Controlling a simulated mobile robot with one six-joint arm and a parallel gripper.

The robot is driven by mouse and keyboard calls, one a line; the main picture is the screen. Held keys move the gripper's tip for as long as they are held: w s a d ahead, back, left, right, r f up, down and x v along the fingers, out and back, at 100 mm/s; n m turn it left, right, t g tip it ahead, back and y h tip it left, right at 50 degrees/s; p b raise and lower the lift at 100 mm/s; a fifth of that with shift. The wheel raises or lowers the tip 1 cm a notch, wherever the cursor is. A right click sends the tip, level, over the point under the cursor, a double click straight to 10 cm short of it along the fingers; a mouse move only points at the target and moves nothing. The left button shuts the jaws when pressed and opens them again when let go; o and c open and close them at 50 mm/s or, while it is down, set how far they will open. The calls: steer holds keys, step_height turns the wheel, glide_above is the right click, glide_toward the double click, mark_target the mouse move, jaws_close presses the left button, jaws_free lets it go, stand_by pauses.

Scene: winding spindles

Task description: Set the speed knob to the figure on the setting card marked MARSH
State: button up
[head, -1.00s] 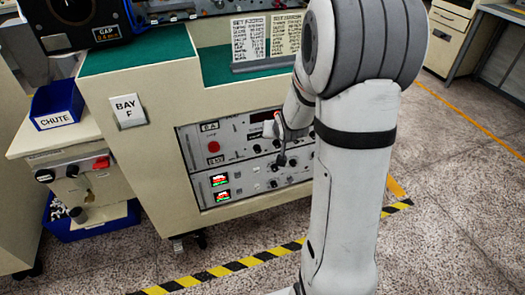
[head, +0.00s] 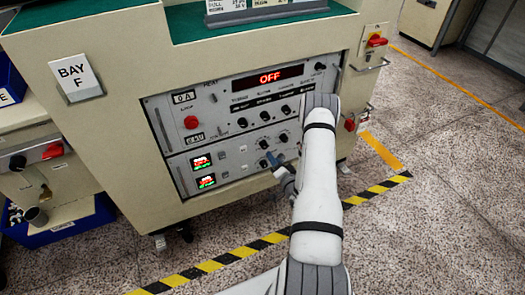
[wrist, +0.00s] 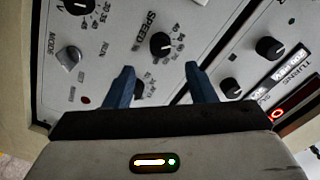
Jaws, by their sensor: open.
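The black speed knob (wrist: 162,43), under the word SPEED and ringed by figures, shows in the wrist view just beyond my fingertips. I cannot clearly read its pointer. My gripper (wrist: 158,68) is open and empty, its two blue fingers apart on either side below the knob. In the head view my gripper (head: 273,161) is close to the lower panel, partly hidden by my arm. Two setting cards, the left card (head: 228,5) and the right card (head: 285,3), are cut off by the top edge; I cannot make out the name MARSH.
Other knobs surround it: a grey MODE knob (wrist: 68,57), a black knob (wrist: 270,47) and another black knob (wrist: 230,88). The upper panel has a red display (head: 270,76) reading OFF and a red button (head: 191,122). A red switch (head: 376,40) juts out at right.

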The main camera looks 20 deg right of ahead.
mark_target(265, 147)
steer(key=w, duration=0.4)
steer(key=w+b, duration=0.1)
steer(key=w, duration=0.2)
steer(key=shift+w+a+f+b, duration=0.15)
steer(key=shift+w+b, duration=0.15)
steer(key=shift+w, duration=0.05)
